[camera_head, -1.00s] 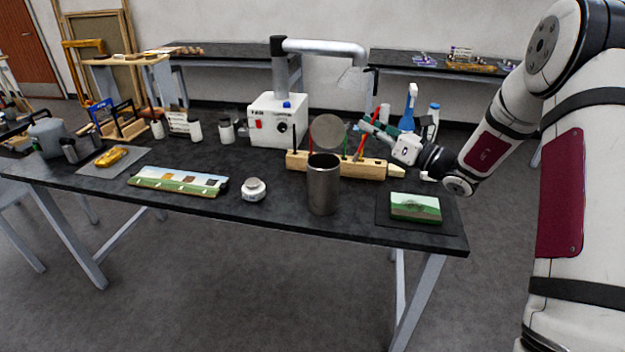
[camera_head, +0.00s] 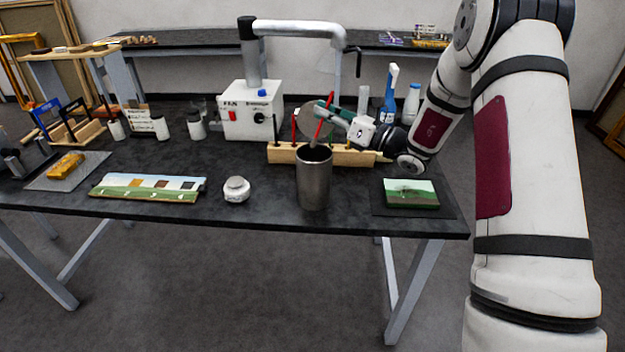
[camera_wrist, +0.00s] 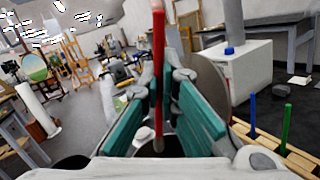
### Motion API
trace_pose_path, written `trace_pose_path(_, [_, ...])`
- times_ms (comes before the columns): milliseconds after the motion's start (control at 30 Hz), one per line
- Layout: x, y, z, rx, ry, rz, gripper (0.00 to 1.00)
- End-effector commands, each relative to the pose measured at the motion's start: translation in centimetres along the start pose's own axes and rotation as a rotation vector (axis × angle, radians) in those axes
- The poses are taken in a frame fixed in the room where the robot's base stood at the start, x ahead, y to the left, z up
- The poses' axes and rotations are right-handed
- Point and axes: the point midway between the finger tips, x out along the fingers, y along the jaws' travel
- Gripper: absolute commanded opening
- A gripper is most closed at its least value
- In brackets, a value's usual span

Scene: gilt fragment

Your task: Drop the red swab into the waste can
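My gripper (camera_head: 325,112), with teal fingers, is shut on the red swab (camera_head: 322,128). In the wrist view the red swab (camera_wrist: 158,60) runs upright between the teal fingers (camera_wrist: 160,118). In the head view it leans slightly, with its lower end at the mouth of the waste can; I cannot tell whether the tip is inside the rim. The waste can (camera_head: 314,185) is a dark metal cylinder standing upright at the table's front. A round grey disc, seemingly its raised lid (camera_wrist: 212,88), is close to the right of my fingers in the wrist view.
A wooden rack (camera_head: 350,156) with upright coloured sticks stands behind the can; blue (camera_wrist: 252,112) and green (camera_wrist: 286,122) ones show in the wrist view. A white jar (camera_head: 236,190) is left, a small painting (camera_head: 411,194) right. A white box (camera_head: 252,112) with an extraction arm stands behind.

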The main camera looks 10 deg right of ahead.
Motion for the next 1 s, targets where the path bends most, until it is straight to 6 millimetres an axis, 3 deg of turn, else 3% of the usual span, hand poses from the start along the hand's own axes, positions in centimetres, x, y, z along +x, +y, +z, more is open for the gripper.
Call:
trace_pose_path(133, [-0.1, -0.3, -1.1, 0.001, -0.001, 0.001, 0.00])
trace_pose_path(400, [-0.2, -0.3, -1.2, 0.000, -0.001, 0.001, 0.00])
trace_pose_path(533, [-0.2, -0.3, -1.2, 0.000, -0.001, 0.001, 0.28])
trace_pose_path(867, [-0.3, -0.4, -1.2, 0.000, -0.001, 0.000, 0.28])
trace_pose_path(1000, [-1.5, -0.4, -1.2, -0.001, 0.000, -0.001, 0.28])
